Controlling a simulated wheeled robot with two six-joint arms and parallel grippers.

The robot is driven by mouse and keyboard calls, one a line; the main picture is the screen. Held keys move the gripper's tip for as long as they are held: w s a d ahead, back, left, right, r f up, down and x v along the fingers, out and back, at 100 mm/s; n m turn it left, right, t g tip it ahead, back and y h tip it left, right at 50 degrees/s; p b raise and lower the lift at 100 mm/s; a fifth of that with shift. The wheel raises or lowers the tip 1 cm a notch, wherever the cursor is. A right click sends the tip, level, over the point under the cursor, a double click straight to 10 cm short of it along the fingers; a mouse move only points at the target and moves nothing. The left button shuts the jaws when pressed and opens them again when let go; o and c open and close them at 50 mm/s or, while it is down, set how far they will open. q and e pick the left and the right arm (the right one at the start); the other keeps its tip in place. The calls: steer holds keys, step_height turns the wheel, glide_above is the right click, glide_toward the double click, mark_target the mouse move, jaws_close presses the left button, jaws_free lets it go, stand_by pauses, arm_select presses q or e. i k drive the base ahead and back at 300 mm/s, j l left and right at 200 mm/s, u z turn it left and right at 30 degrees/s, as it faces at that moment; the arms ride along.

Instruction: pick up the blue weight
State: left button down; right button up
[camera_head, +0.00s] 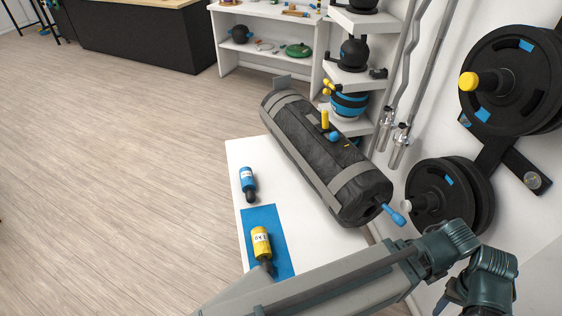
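The blue weight (247,180) is a small blue cylinder with a white label and a dark knobbed end. It lies on the white table (238,155) near its left edge, above the blue mat (262,217) in the picture. A similar yellow weight (261,243) with a label lies on the blue mat, its dark end close to my arm in the picture. My arm link crosses the bottom of the view from the right and covers the table's near part. Neither gripper's fingers show. Nothing in view touches the blue weight.
A large dark grey bag (312,150) lies along the table's right side, with small yellow and blue pieces on it. Black weight plates (510,80) hang on the wall at right. A white shelf (262,62) stands behind. The wooden floor (110,190) at left is clear.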

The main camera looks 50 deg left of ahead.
mark_target(247, 177)
steer(key=l+u, duration=0.15)
steer(key=u, duration=1)
steer(key=j+u, duration=0.15)
steer(key=u, duration=0.75)
steer(key=i+l, duration=0.05)
